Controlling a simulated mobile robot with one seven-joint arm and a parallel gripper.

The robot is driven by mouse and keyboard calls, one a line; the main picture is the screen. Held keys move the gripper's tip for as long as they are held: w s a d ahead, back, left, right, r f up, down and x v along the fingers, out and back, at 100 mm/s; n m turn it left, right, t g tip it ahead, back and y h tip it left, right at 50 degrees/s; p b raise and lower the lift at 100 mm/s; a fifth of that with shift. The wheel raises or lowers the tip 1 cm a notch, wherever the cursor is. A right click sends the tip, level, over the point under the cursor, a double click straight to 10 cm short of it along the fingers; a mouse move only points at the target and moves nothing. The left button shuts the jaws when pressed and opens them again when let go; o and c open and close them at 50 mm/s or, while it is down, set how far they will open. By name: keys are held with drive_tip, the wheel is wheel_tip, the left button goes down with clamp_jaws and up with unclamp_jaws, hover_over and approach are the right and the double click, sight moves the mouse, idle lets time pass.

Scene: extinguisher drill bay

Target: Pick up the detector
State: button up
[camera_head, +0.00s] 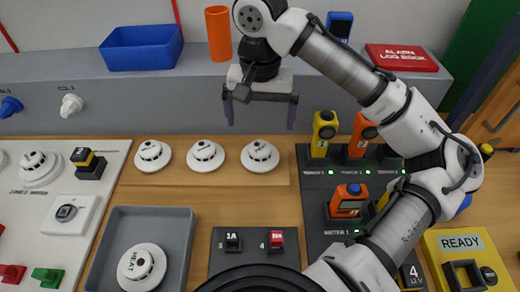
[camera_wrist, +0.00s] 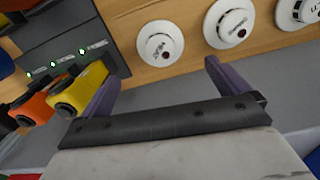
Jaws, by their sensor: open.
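Several round white detectors are in view. Three lie in a row on the wooden bench: a left one (camera_head: 151,155), a middle one (camera_head: 205,155) and a right one (camera_head: 259,155). Another, marked HEAT (camera_head: 141,267), sits in a grey tray (camera_head: 191,222), and one more (camera_head: 39,168) is on the white board at left. My gripper (camera_head: 261,112) is open and empty, above and behind the right detector of the row. In the wrist view that detector (camera_wrist: 160,43) shows beyond the gap between my fingertips (camera_wrist: 160,78), not touching them. Its lettering is too small to read.
A grey ledge (camera_head: 150,97) runs behind the row, with a blue bin (camera_head: 141,49), orange cup (camera_head: 218,34) and red log book (camera_head: 402,57). A dark charging panel (camera_head: 316,212) with yellow and orange units stands at right. Bare wood (camera_head: 220,194) lies before the row.

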sight(260, 147)
wheel_tip(260, 147, down, 10)
drive_tip(key=shift+f+p, duration=0.15)
drive_tip(key=shift+p, duration=0.55)
drive_tip(key=shift+c, duration=0.4)
drive_tip(key=c, duration=0.8)
drive_tip(key=shift+c, duration=0.2)
wheel_tip(260, 147, up, 20)
drive_tip(key=b, duration=0.1)
